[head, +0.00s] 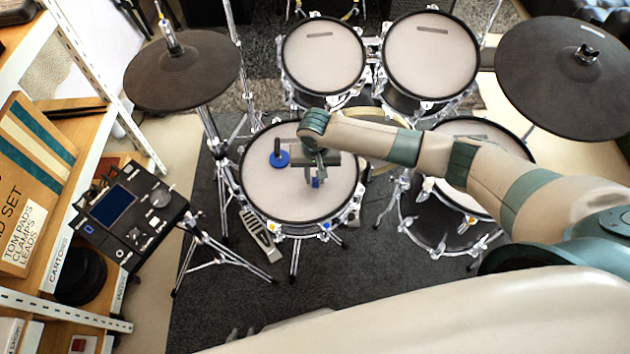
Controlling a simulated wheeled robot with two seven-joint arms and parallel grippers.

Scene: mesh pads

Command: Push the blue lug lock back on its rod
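A small blue piece that looks like the blue lug lock (327,226) sits at the near rim of the front drum pad (265,195). It is too small here to tell how it sits on its rod. My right gripper (316,176) is above the middle of this pad, beyond the lug lock and apart from it. A bit of blue shows at its fingers; I cannot tell whether they hold it. A dark shape at the bottom edge looks like my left gripper (238,333), mostly hidden by a pale part of my body, well below the pad in the picture.
Two tom pads (324,60) and dark cymbals (182,70) stand around. A drum module (132,212) on a stand and a shelf (40,230) are at left. Dark carpet is clear in front.

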